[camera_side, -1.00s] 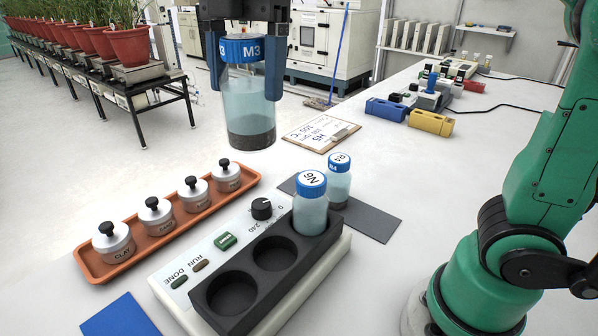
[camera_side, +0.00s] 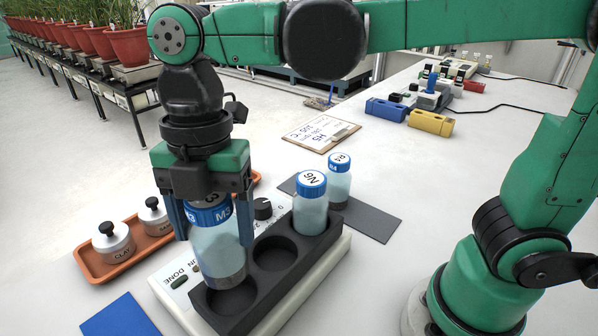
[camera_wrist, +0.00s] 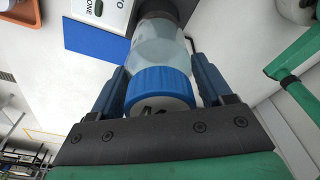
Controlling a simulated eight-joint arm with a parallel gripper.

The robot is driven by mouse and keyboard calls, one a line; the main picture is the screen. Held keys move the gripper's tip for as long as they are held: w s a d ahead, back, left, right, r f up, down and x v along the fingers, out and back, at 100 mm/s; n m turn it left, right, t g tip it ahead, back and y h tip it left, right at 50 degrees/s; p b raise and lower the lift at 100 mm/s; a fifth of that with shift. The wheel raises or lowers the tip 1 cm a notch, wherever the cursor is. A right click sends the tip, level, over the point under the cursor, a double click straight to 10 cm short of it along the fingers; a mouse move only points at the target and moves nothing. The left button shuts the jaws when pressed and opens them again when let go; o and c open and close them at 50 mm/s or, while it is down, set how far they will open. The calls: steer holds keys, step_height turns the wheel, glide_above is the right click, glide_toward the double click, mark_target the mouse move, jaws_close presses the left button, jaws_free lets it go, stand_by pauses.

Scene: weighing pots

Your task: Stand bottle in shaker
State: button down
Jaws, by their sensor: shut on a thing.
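My gripper (camera_side: 211,217) is shut on the blue cap of the M3 bottle (camera_side: 218,251), a clear bottle with dark matter at its bottom. The bottle is nearly upright, with its base at the front hole of the shaker's black rack (camera_side: 279,281). I cannot tell how far its base is inside the hole. In the wrist view the bottle (camera_wrist: 160,50) points away from the jaws, its base at the dark rack. The N6 bottle (camera_side: 310,206) stands in the rack's far hole. The middle hole is empty.
A second blue-capped bottle (camera_side: 339,182) stands on a dark grey mat (camera_side: 372,222) behind the shaker. An orange tray (camera_side: 98,272) with metal lidded pots (camera_side: 113,243) lies to the left. A blue mat (camera_side: 121,318) lies in front. A clipboard (camera_side: 321,133) lies farther back.

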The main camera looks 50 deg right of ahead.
mark_target(224, 267)
steer(key=shift+f, duration=3.45)
jaws_free()
steer(key=shift+f, duration=0.1)
steer(key=r, duration=0.8)
steer(key=d+r, duration=0.1)
steer(key=r, duration=0.3)
steer(key=shift+w+d+r, duration=0.1)
steer(key=shift+w, duration=0.3)
